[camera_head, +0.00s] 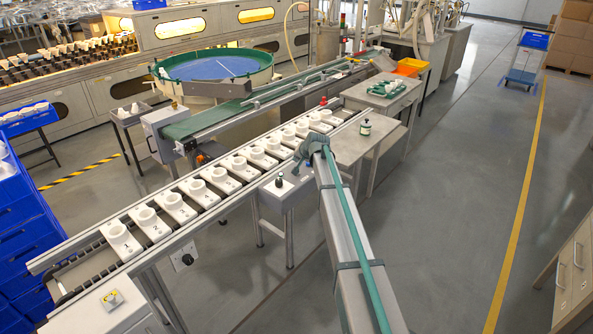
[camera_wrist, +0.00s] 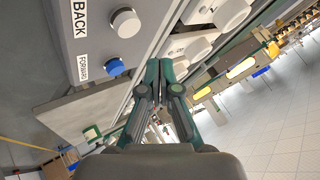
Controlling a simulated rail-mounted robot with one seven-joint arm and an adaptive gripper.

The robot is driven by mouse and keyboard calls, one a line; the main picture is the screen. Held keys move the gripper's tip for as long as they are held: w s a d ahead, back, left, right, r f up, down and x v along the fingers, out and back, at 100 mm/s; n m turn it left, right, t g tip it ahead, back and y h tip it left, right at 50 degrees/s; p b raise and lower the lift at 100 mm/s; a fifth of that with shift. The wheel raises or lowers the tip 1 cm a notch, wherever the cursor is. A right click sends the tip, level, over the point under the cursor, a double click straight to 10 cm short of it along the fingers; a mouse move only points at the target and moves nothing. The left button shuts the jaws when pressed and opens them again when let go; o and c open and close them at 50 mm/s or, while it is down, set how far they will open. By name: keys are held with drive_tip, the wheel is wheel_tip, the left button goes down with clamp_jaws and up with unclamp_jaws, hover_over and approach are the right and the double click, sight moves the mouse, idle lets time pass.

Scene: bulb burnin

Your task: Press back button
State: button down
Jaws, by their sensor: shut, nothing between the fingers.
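The control box (camera_head: 284,194) is a pale box on the near side of the conveyor in the head view. In the wrist view its panel (camera_wrist: 95,50) shows at upper left. The back button (camera_wrist: 125,22) is a whitish round button beside the "BACK" label. A blue button (camera_wrist: 115,67) sits beside the "FORWARD" label. My gripper (camera_wrist: 159,64) is shut and empty, with its fingertips beside the panel, to the right of the blue button in the picture. In the head view my gripper (camera_head: 297,170) is over the box, and the buttons are hard to make out there.
The conveyor (camera_head: 187,255) carries a row of numbered white holders with round sockets (camera_head: 147,216). Open floor (camera_head: 455,200) lies to the right.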

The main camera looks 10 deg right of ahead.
drive_tip(key=shift+r, duration=1)
